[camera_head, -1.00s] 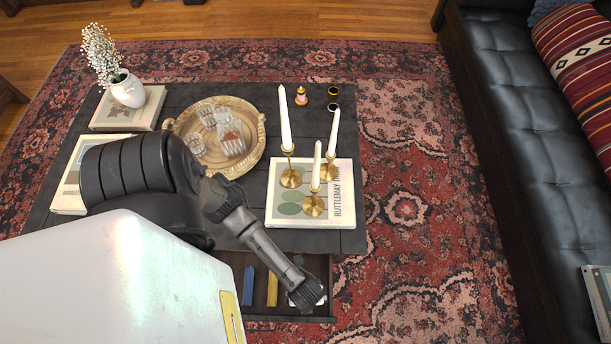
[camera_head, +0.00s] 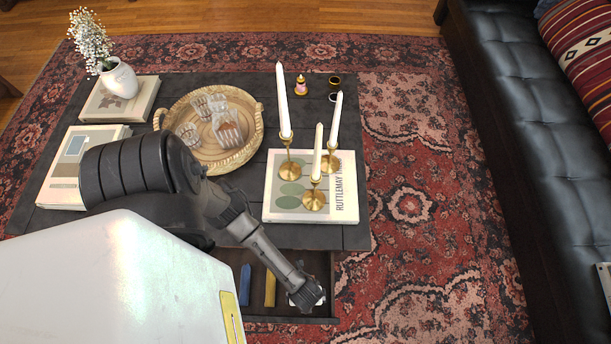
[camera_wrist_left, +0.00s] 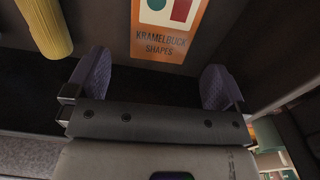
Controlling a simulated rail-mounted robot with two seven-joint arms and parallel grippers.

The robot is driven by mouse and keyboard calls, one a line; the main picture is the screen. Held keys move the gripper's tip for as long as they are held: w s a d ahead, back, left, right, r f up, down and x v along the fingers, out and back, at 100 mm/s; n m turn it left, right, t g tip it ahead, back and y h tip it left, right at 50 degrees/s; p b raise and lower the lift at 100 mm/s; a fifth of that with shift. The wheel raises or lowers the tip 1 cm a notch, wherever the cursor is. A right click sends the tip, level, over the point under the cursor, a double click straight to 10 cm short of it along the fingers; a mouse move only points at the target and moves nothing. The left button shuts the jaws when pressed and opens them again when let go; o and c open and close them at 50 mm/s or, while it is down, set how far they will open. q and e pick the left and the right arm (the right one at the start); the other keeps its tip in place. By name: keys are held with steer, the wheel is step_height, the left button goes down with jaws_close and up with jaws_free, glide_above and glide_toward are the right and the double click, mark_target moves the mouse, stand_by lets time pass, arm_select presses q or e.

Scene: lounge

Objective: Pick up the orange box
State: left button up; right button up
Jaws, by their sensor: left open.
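The orange box (camera_wrist_left: 165,38), printed "KRAMELBUCK SHAPES", shows at the top of the left wrist view, lying in the drawer with its upper part cut off by the frame. My left gripper (camera_wrist_left: 158,82) is open, its two purple-grey fingers wide apart. The box is ahead of and between the fingers, not held. In the head view my left gripper (camera_head: 306,294) points down over the right end of the open drawer (camera_head: 290,318) and hides the box. My right gripper is not in view.
A yellow item (camera_head: 270,288) and a blue item (camera_head: 245,284) lie in the drawer left of my gripper. The dark table (camera_head: 330,238) above bears a book (camera_head: 280,212) with candlesticks, and a basket tray (camera_head: 257,140). A black sofa (camera_head: 520,130) stands right.

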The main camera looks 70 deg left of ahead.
arm_select(q)
step_height(320, 180, down, 5)
steer(key=b, duration=0.3)
steer(key=shift+d+r, duration=0.1)
steer(key=shift+r, duration=0.05)
steer(key=shift+c, duration=0.9)
steer(key=c, duration=0.9)
